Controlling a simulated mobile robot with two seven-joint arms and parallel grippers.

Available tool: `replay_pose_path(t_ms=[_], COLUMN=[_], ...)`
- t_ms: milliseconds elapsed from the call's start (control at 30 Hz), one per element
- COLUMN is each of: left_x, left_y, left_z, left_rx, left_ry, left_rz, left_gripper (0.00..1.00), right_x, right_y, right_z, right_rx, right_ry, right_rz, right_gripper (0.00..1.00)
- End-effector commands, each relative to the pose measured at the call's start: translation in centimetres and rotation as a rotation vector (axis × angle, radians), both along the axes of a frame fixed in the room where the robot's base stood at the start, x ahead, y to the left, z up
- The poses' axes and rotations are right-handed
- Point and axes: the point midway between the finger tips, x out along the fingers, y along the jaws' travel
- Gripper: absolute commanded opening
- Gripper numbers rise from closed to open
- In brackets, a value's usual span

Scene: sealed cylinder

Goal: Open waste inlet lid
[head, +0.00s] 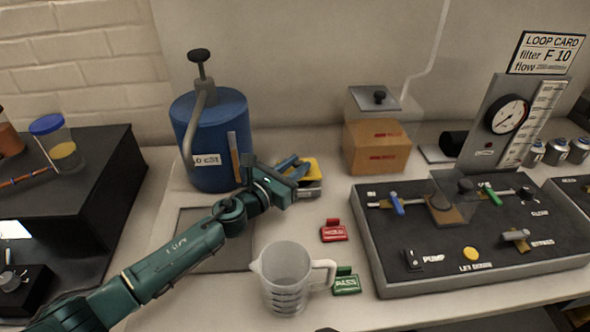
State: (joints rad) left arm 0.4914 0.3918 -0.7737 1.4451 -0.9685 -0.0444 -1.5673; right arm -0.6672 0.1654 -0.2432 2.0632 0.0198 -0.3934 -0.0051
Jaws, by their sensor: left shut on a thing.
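No part in view is marked as a waste inlet. A grey lid with a black knob (376,103) sits at the back, above a brown box (376,147) with red labels; clear sides show around it. My left gripper (281,176) is in front of the blue drum, well to the left of and nearer than that lid. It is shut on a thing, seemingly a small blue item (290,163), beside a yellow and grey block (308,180). The wrist hides part of the hold. My right gripper is not in view.
The blue drum (222,120) with a pump handle stands behind my left gripper. A measuring jug (286,282), a red tag (334,233) and a green tag (346,285) are in front. The control panel (400,246) fills the right. A black case (85,165) stands left.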

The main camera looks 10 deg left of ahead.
Motion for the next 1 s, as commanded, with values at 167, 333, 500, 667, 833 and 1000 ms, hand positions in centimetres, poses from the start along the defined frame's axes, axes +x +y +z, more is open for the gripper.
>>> replay_pose_path(t_ms=[167,333,500,667,833,1000], left_x=[1.0,1.7,2.2,2.5,2.7,2.7], left_y=[0.3,0.5,0.6,0.7,0.8,0.9], left_z=[1.9,2.5,2.9,3.1,3.1,3.0], left_rx=[-0.004,-0.004,-0.002,-0.003,-0.002,-0.001], left_ry=[-0.01,-0.011,-0.011,-0.01,-0.01,-0.008], left_rz=[0.006,0.007,0.009,0.01,0.011,0.012], left_gripper=[0.0,0.0,0.0,0.0,0.0,0.0], right_x=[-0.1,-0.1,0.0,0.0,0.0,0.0], right_y=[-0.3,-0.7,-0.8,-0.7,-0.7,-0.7], right_z=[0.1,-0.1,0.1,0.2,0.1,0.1], right_rx=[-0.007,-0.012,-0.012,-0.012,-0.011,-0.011], right_ry=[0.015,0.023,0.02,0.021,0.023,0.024], right_rz=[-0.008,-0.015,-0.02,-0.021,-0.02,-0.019], right_gripper=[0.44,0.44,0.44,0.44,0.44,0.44])
